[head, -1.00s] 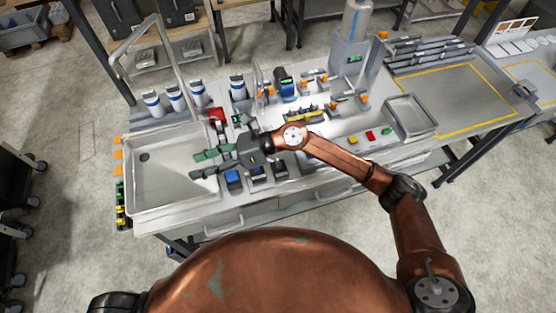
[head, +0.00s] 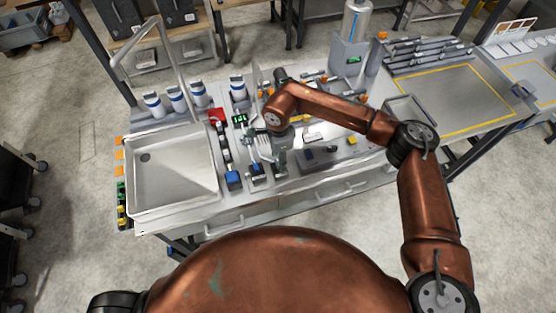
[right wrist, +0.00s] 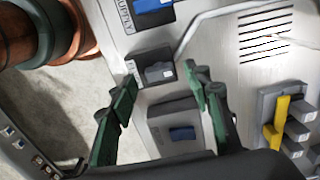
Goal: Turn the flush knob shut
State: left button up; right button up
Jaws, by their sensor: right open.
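A row of knob units stands along the bench's front edge. In the right wrist view I see a blue knob (right wrist: 152,6) beside the word SUPPLY, a dark unit with a grey knob (right wrist: 160,72), and a unit with a dark blue knob (right wrist: 182,133). The label of the flush knob is not readable, so I cannot tell which it is. My right gripper (right wrist: 162,78) is open and empty, its green fingertips either side of the grey-knob unit in the picture; contact cannot be told. In the head view the right gripper (head: 272,152) hangs over the row, partly hiding it. My left gripper is out of view.
A steel sink (head: 170,175) lies left of the knobs. White bottles (head: 177,99) and a red item (head: 216,115) stand behind. In the wrist view, a yellow-handled part (right wrist: 276,122) sits right of the fingers, near a vent. A grey tray (head: 408,112) is at right.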

jog(key=shift+f, duration=0.8)
jog(key=shift+c, duration=0.5)
jog(key=c, duration=1.1)
jog(key=shift+o, duration=0.2)
